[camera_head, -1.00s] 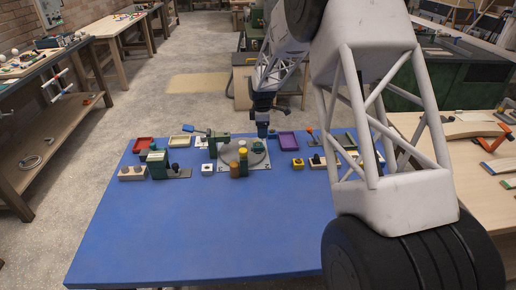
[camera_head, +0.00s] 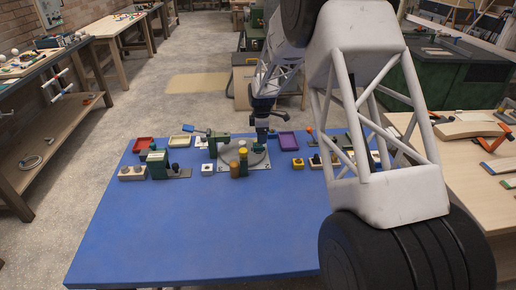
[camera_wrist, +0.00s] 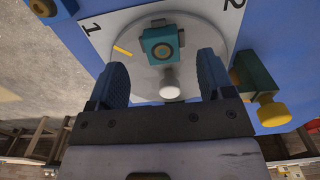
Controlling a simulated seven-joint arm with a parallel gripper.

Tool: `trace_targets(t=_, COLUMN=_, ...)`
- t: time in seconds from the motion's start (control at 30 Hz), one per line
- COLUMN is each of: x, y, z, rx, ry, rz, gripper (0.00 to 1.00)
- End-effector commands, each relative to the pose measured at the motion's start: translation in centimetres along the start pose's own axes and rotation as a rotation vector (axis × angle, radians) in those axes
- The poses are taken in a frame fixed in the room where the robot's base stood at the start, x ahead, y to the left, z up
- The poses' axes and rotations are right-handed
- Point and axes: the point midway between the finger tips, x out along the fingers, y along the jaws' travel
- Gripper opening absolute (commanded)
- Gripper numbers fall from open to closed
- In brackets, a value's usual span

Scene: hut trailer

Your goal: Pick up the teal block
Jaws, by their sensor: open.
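The teal block (camera_wrist: 162,45) is in the wrist view, with a small round feature on its face. It rests on a grey round disc (camera_wrist: 143,76), just beyond my fingertips. My gripper (camera_wrist: 162,62) is open and empty, its two dark blue fingers spread to the left and right of the block's near side. A white rounded knob (camera_wrist: 169,84) shows between the fingers, nearer than the block. In the head view my gripper (camera_head: 263,133) is above the back of the disc (camera_head: 229,157). I cannot make out the block clearly there.
A green post with a yellow knob (camera_wrist: 271,109) stands close right of my right finger. In the head view a green fixture (camera_head: 158,164), a red tray (camera_head: 143,144) and a purple tray (camera_head: 288,140) stand around the disc. The blue tabletop's front (camera_head: 200,240) is clear.

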Motion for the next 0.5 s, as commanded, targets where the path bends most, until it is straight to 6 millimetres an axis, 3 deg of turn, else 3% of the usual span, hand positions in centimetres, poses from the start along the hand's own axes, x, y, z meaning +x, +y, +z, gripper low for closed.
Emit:
trace_targets(t=0.27, x=0.4, y=0.0, z=0.0, rx=0.0, ry=0.0, rz=-0.001, gripper=0.74)
trace_targets(t=0.5, x=2.7, y=-0.1, z=0.1, rx=0.0, ry=0.0, rz=-0.002, gripper=0.74)
